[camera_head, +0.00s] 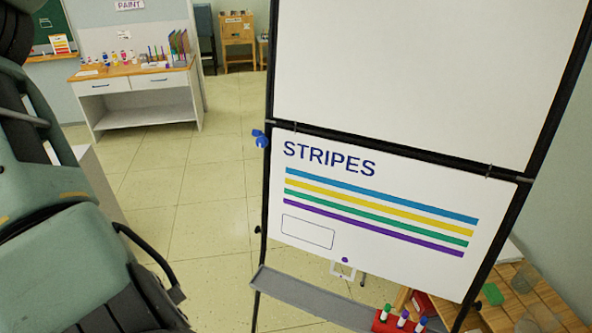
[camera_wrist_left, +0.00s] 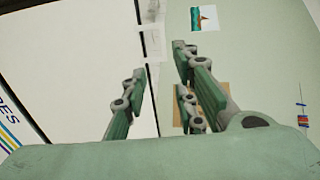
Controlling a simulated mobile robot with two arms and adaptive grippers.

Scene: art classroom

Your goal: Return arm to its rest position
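My left arm (camera_head: 50,220) fills the left side of the head view, raised close to the camera and left of the easel board. Its fingertips cannot be made out there. In the left wrist view my left gripper (camera_wrist_left: 158,62) has its two green fingers spread apart with nothing between them. The fingers point up past the board's edge toward a pale green wall. My right arm and right gripper are in neither view.
A black-framed easel with a white board (camera_head: 420,70) and a STRIPES sheet (camera_head: 345,235) stands close ahead. A red marker holder (camera_head: 392,322) is at the bottom. A white-sided paint table (camera_head: 150,110) stands far left. The tiled floor between is clear.

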